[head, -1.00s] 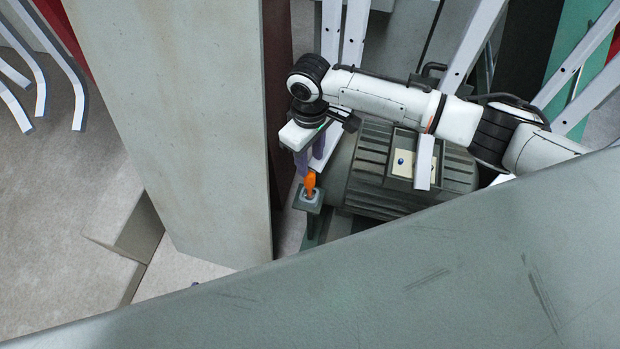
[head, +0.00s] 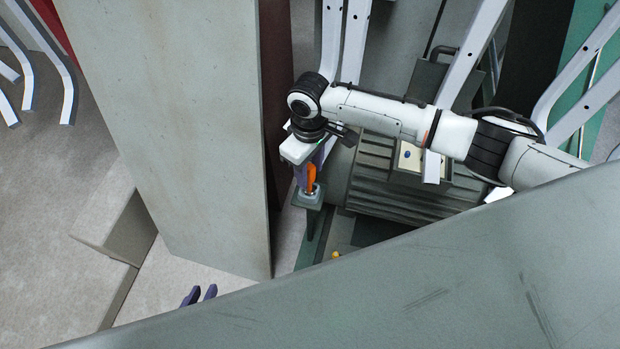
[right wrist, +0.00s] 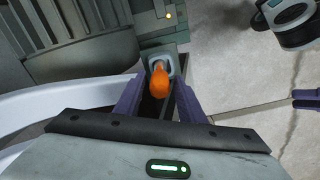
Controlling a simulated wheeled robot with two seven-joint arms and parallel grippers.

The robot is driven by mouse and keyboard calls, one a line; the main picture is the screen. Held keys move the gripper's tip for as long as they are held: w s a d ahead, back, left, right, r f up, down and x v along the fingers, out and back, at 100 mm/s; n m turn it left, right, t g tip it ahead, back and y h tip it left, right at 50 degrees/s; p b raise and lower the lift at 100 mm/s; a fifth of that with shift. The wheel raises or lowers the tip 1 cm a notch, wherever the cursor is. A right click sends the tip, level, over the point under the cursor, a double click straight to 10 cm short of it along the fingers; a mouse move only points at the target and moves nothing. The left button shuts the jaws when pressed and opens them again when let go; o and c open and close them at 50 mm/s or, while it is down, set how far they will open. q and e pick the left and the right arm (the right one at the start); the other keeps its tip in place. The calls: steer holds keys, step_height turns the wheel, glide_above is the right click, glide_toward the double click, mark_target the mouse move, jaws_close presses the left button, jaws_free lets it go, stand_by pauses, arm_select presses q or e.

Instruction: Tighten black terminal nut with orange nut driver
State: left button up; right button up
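The orange nut driver (head: 311,174) stands upright in a small grey square holder (head: 307,201), left of the motor. My right gripper (head: 304,176) is down at the driver. In the right wrist view its two purple fingers (right wrist: 158,105) are apart, on either side of the orange handle (right wrist: 160,88), with gaps showing. A small dark dot, possibly the terminal nut (head: 407,154), is on the cream plate (head: 411,163) in the motor's terminal box; it is too small to be sure. My left gripper (head: 200,296) shows only two separated purple fingertips above the grey edge, empty.
The ribbed motor (head: 372,185) lies under my right arm. A tall grey panel (head: 170,130) stands left of the driver. Pale chair-frame bars (head: 467,55) rise behind. A large grey surface (head: 420,290) covers the lower front. A small yellow object (head: 336,255) shows near its edge.

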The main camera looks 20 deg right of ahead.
jaws_close()
step_height(320, 180, up, 5)
steer(key=p, duration=0.6)
steer(key=shift+f, duration=0.15)
